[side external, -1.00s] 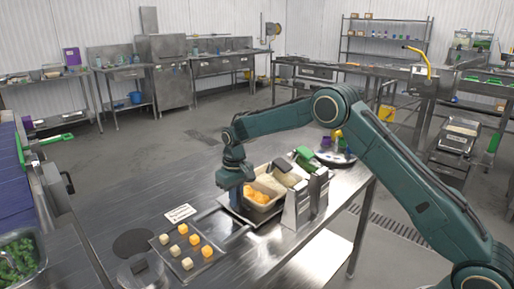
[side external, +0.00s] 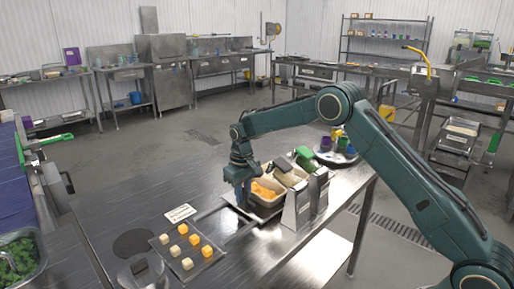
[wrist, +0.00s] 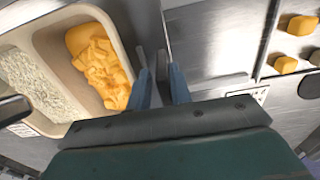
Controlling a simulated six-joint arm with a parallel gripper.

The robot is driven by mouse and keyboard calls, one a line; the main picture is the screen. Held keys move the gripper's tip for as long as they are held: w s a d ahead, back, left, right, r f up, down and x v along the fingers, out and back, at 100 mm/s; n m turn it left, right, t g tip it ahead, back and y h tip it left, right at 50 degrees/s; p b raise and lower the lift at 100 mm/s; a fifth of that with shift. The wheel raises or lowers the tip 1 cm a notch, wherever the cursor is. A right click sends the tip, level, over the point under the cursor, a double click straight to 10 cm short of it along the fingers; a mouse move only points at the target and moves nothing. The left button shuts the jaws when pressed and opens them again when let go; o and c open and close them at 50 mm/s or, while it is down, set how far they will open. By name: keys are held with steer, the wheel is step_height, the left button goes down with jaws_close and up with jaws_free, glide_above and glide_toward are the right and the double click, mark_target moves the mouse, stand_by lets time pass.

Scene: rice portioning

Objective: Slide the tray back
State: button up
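The beige tray (side external: 278,203) has compartments. One holds orange pieces (wrist: 100,65) and another holds pale rice-like grains (wrist: 28,80). It sits on the steel table in front of metal dispensers, at the far end of a metal guide frame (side external: 243,228). My gripper (wrist: 160,82) is low beside the tray's orange-filled side, pointing down; in the side view (side external: 240,205) it is at the tray's left end. Its two blue fingers stand apart with grey metal at their tips. I cannot tell whether they clasp part of the tray or its carrier.
A flat sheet with several yellow and cream cubes (side external: 182,263) lies at the table's front. Metal dispensers (side external: 300,205) stand close on the tray's right. A round stand with coloured cups (side external: 337,157) is behind.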

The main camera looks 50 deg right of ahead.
step_height(320, 180, up, 14)
stand_by(0.7)
steer(key=shift+f, duration=0.1)
steer(key=s+a+r+t, duration=0.1)
steer(key=s+r+t, duration=0.1)
steer(key=s+r, duration=0.65)
steer(key=s+r+t, duration=0.1)
steer(key=s+r, duration=0.4)
steer(key=s, duration=0.6)
steer(key=s+f+t, duration=0.1)
steer(key=s+f, duration=0.2)
steer(key=s, duration=0.7)
steer(key=s+f+t, duration=0.1)
steer(key=s+f, duration=0.2)
steer(key=s, duration=0.8)
steer(key=shift+a+t, duration=0.3)
steer(key=shift+a, duration=0.05)
